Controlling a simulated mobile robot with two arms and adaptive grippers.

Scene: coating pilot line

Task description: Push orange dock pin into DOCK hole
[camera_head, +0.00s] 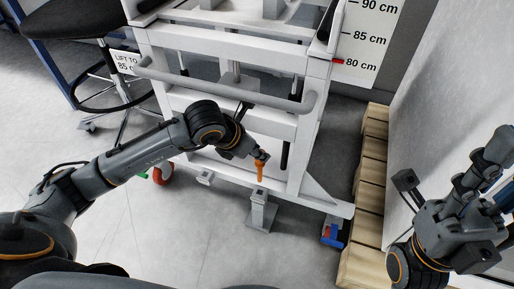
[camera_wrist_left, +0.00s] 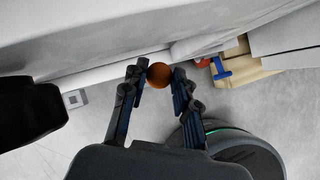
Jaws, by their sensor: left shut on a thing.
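My left gripper (camera_head: 259,158) is shut on the orange dock pin (camera_head: 260,171), which points down in front of the white cart frame. In the left wrist view the pin (camera_wrist_left: 158,75) shows end-on as a round orange shape between the two fingertips (camera_wrist_left: 156,72). A grey post with a flat foot (camera_head: 262,212) stands below the pin in the head view. The pin's tip looks apart from it. I cannot make out a DOCK label or the hole. My right gripper (camera_head: 492,165) is at the right edge, partly cut off, and looks open and empty.
The white cart (camera_head: 225,55) with a grey handle bar fills the upper middle. A black stool (camera_head: 75,18) stands at the upper left. Wooden pallets (camera_head: 365,200) and a blue and red object (camera_head: 334,233) lie to the right. Floor (camera_head: 190,235) in front is clear.

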